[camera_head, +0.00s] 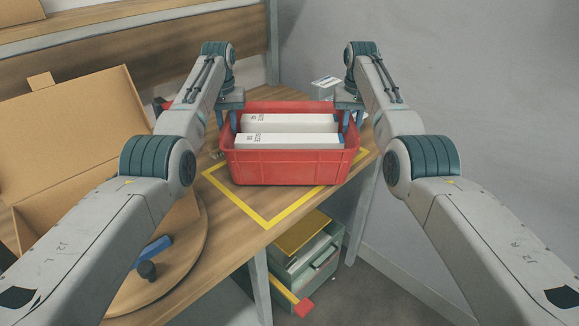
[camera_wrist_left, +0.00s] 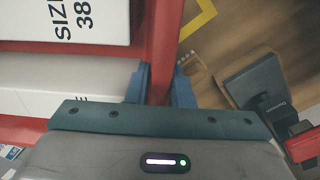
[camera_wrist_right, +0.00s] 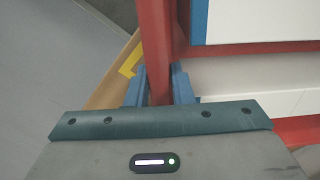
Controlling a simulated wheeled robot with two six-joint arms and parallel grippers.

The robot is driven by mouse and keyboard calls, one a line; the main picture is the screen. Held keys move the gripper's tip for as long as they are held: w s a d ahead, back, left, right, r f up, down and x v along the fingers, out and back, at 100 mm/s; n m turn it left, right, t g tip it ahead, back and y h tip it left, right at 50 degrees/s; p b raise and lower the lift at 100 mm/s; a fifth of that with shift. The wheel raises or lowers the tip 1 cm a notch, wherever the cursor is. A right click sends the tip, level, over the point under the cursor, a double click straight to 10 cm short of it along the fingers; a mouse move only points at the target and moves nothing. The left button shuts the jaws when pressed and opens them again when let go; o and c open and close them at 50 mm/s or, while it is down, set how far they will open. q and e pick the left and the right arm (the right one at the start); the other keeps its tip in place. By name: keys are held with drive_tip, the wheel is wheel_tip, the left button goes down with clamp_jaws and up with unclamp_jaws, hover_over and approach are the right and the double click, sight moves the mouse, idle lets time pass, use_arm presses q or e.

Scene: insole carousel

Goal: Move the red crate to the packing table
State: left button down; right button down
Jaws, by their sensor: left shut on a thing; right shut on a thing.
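The red crate (camera_head: 290,167) is at the table's right corner, over the yellow outlined area, and holds white boxes (camera_head: 290,141) lying on their sides. I cannot tell whether it touches the tabletop. My left gripper (camera_head: 231,118) is shut on the crate's left wall; in the left wrist view its blue fingers (camera_wrist_left: 161,88) straddle the red rim (camera_wrist_left: 163,50). My right gripper (camera_head: 349,117) is shut on the right wall; in the right wrist view its fingers (camera_wrist_right: 159,88) straddle the rim (camera_wrist_right: 156,40). The wooden table (camera_head: 235,212) has a yellow tape outline (camera_head: 266,222).
An open cardboard box (camera_head: 80,130) stands at left on a round wooden turntable (camera_head: 190,255) with a blue item (camera_head: 154,249). A green bin (camera_head: 312,262) with papers sits below the table. A small white box (camera_head: 325,87) is behind the crate. A grey wall rises at right.

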use_arm(q)
drive_tip(key=shift+d+f+b, duration=0.1)
drive_tip(key=shift+f+b, duration=0.35)
drive_tip(key=shift+f, duration=0.1)
use_arm(e)
drive_tip(key=shift+a+f, duration=0.1)
drive_tip(key=shift+f, duration=0.5)
use_arm(q)
drive_tip(key=c, duration=1.3)
unclamp_jaws()
drive_tip(key=shift+r, duration=0.1)
use_arm(e)
drive_tip(key=c, duration=1.3)
unclamp_jaws()
drive_tip(key=shift+r, duration=0.1)
use_arm(q)
drive_tip(key=shift+s, duration=0.1)
use_arm(e)
drive_tip(key=shift+s, duration=0.1)
use_arm(q)
drive_tip(key=shift+r, duration=0.1)
wheel_tip(320, 180, up, 7)
drive_tip(key=shift+r, duration=0.1)
use_arm(e)
drive_tip(key=shift+r, duration=0.15)
use_arm(q)
drive_tip(key=shift+r, duration=0.1)
use_arm(e)
wheel_tip(320, 180, up, 7)
drive_tip(key=shift+r, duration=0.15)
